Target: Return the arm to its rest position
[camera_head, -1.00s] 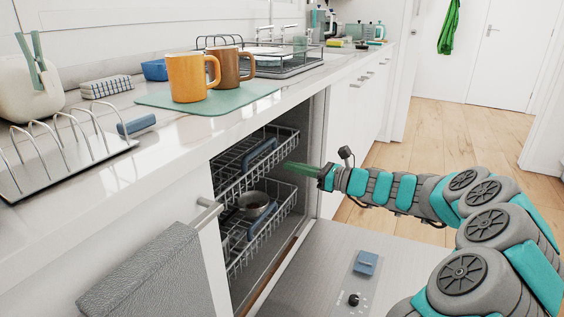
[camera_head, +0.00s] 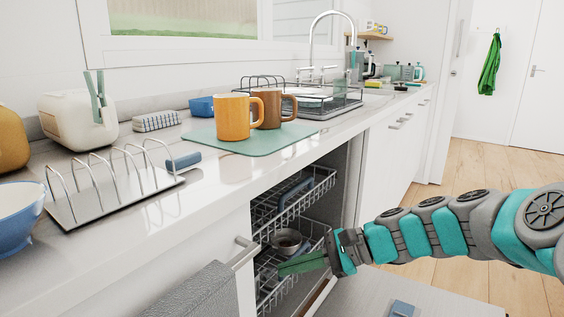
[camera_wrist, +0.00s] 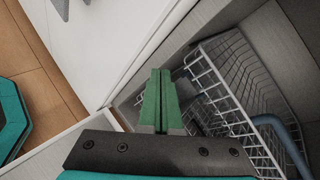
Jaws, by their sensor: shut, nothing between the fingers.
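My arm comes in from the right in the head view, grey and teal. My gripper (camera_head: 290,267) has green fingers and is at the front of the open dishwasher, close to the racks. In the wrist view the two green fingers of my gripper (camera_wrist: 159,85) lie side by side, shut with nothing between them. The upper dishwasher rack (camera_head: 328,182) is beside the gripper, and it also shows in the wrist view (camera_wrist: 225,95). A grey metal bowl or pan (camera_head: 287,239) sits in the lower rack behind the fingers. Whether the fingers touch a rack is unclear.
The lowered dishwasher door (camera_head: 440,300) lies below my arm. An orange mug (camera_head: 232,118) and a brown mug (camera_head: 270,106) stand on a green mat (camera_head: 262,143) on the counter. A metal rack (camera_head: 105,200) stands at left. Wooden floor (camera_head: 500,165) is free at right.

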